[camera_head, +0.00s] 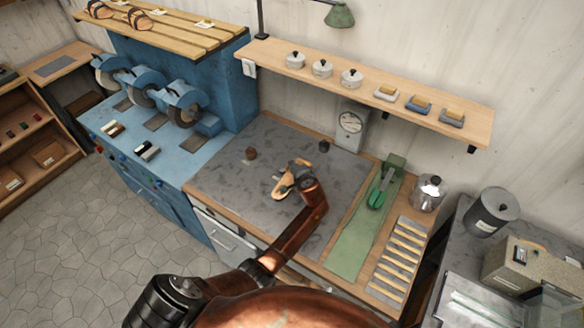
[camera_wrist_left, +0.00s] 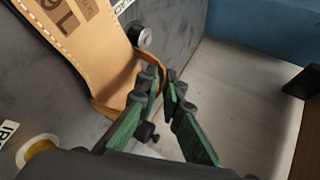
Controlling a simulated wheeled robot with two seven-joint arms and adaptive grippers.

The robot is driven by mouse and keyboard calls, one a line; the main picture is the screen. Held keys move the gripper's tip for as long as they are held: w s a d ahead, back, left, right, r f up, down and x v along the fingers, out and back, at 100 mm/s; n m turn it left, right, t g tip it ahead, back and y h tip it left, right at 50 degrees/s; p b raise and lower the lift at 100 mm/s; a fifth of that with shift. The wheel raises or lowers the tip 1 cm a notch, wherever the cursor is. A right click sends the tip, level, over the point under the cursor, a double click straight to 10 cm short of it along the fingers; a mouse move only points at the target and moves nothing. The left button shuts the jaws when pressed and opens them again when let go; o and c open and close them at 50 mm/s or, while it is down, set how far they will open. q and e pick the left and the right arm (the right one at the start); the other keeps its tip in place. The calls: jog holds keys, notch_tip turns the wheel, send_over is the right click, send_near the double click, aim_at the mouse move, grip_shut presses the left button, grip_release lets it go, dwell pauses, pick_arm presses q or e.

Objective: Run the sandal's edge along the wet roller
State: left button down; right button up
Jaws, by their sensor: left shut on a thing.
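A tan sandal (camera_head: 294,178) is over the grey bench top in the head view, at the end of my left arm. In the left wrist view its stitched, printed sole (camera_wrist_left: 75,40) fills the upper left, with a thin strap loop by the fingers. My left gripper (camera_head: 284,187) is mostly hidden behind its wrist in the head view. In the left wrist view the green-sided fingers (camera_wrist_left: 167,80) are shut at the sandal's strap. I cannot clearly make out the wet roller. My right gripper is not in view.
The grey bench top (camera_head: 225,180) has a brown knob (camera_head: 251,153) and a black knob (camera_head: 323,147). A green tool (camera_head: 384,183) stands on a green mat (camera_head: 350,245), beside a slatted rack (camera_head: 398,262). Blue grinding machines (camera_head: 185,105) stand left; a shelf (camera_head: 460,108) hangs behind.

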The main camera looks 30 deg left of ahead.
pick_arm(q)
jog(key=shift+w+a+r, duration=0.1)
jog(key=shift+w, duration=0.2)
jog(key=shift+w+a+b, duration=0.1)
jog(key=shift+w+b, duration=0.4)
jog(key=shift+w, duration=0.15)
jog(key=shift+w, duration=0.25)
dwell(1.1)
jog(key=shift+w+a+b, duration=0.1)
jog(key=shift+w+b, duration=0.35)
jog(key=shift+b, duration=0.1)
jog(key=shift+w, duration=0.15)
jog(key=shift+w+b, duration=0.3)
jog(key=shift+w, duration=0.05)
jog(key=shift+w, duration=0.35)
jog(key=shift+w+b, duration=0.35)
jog(key=shift+b, duration=0.15)
jog(key=shift+w+b, duration=0.4)
jog(key=shift+w, duration=0.05)
